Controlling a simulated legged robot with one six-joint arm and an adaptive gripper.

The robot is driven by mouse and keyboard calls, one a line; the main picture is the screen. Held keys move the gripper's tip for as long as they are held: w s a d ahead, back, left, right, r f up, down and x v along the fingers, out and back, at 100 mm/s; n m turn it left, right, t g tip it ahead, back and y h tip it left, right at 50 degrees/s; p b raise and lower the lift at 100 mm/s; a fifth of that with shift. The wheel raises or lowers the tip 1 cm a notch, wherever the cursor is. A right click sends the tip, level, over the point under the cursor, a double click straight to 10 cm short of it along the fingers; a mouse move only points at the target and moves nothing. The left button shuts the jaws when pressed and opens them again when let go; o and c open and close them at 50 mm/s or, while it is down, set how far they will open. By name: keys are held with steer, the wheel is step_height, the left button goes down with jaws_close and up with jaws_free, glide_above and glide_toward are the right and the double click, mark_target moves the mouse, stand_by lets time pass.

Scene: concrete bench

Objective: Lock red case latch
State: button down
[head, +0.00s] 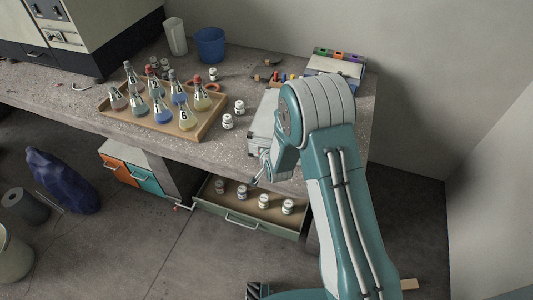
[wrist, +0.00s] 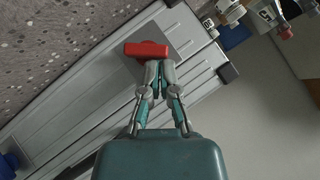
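The silver-grey case (wrist: 85,95) fills much of the wrist view, with ridged panels. Its red latch (wrist: 147,49) is a short bar on a grey plate near the top. My gripper (wrist: 159,64) has its two fingertips together right at the lower edge of the red latch. They look shut with nothing between them; whether they touch the latch I cannot tell. A blue part (wrist: 9,165) shows at the lower left. In the head view the case (head: 262,125) sits at the bench's front edge, partly hidden by my arm.
A wooden tray (head: 208,129) of labelled flasks stands left of the case, with small white jars (head: 227,121) between. An open drawer (head: 228,206) holding several jars sticks out below. A blue cup (head: 210,45) stands at the back. A closed-off wall is at right.

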steer(key=shift+a+n+h, duration=0.25)
steer(key=shift+n+h, duration=0.05)
steer(key=shift+h, duration=0.1)
steer(key=shift+w+a, duration=0.15)
steer(key=shift+a, duration=0.15)
steer(key=shift+r, duration=0.1)
steer(key=shift+r, duration=0.7)
